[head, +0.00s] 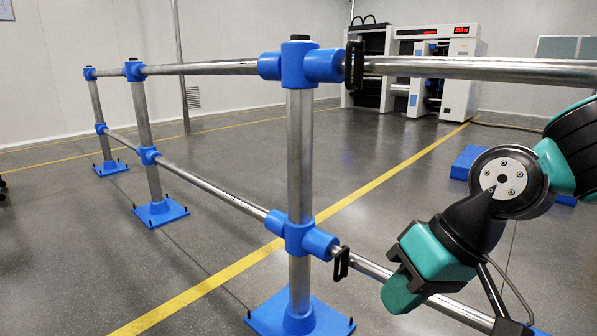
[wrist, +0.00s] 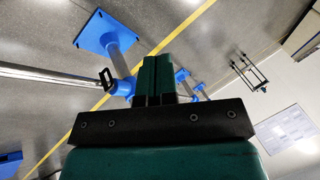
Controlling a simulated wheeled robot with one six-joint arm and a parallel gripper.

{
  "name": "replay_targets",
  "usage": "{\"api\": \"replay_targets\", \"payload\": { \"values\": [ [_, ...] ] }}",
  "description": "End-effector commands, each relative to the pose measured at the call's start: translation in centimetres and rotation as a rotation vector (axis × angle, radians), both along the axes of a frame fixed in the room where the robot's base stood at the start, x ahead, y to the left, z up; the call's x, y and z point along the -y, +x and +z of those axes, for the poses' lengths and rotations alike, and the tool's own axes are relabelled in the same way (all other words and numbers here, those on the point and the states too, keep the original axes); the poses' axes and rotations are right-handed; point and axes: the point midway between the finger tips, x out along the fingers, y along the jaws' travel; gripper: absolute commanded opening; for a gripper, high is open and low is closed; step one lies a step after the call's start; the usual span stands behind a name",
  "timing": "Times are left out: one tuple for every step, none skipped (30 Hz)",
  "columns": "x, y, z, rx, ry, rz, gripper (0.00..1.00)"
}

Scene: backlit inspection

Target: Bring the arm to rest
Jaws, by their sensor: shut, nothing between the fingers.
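My gripper (head: 400,297) is at the lower right of the head view, at the end of my bent teal and black arm. Its fingers point down and to the left, in front of the lower metal rail (head: 365,267) in the picture. In the wrist view my gripper (wrist: 157,68) shows its two green fingers side by side, closed together with nothing between them. The fingers hide part of the railing behind them. I cannot tell how far they are from the rail.
A railing with blue joints, posts and a nearby blue base (head: 300,316) crosses the head view. The upper rail (head: 470,68) runs above my gripper. A white machine (head: 460,75) stands at the back. Open grey floor with yellow lines (head: 390,175) lies beyond the railing.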

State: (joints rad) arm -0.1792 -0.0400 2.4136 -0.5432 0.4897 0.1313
Motion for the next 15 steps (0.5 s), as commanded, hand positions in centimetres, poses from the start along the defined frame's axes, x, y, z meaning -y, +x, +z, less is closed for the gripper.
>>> {"api": "replay_targets", "payload": {
  "values": [
    [0.3, -1.9, 0.5, 0.007, -0.027, 0.048, 0.0],
    [0.5, -3.0, 0.7, 0.007, -0.045, 0.075, 0.0],
    [0.9, -4.4, 0.8, 0.007, -0.069, 0.11, 0.0],
    [1.2, -5.4, 0.9, 0.007, -0.085, 0.136, 0.0],
    [1.5, -6.4, 1.0, 0.006, -0.101, 0.162, 0.0],
    [1.9, -7.7, 1.1, 0.005, -0.121, 0.193, 0.0],
    [2.2, -8.6, 1.1, 0.005, -0.136, 0.217, 0.0],
    [2.4, -9.5, 1.1, 0.005, -0.15, 0.239, 0.0],
    [2.5, -9.7, 2.6, 0.001, -0.156, 0.248, 0.0],
    [2.5, -9.6, 3.5, -0.001, -0.155, 0.245, 0.0],
    [2.5, -9.5, 4.2, -0.003, -0.155, 0.243, 0.0],
    [2.5, -9.5, 5.1, -0.003, -0.155, 0.243, 0.0],
    [2.5, -9.5, 5.8, -0.003, -0.155, 0.242, 0.0],
    [2.5, -9.5, 6.5, -0.003, -0.154, 0.242, 0.0],
    [2.5, -9.5, 7.5, -0.003, -0.153, 0.241, 0.0]
  ]
}}
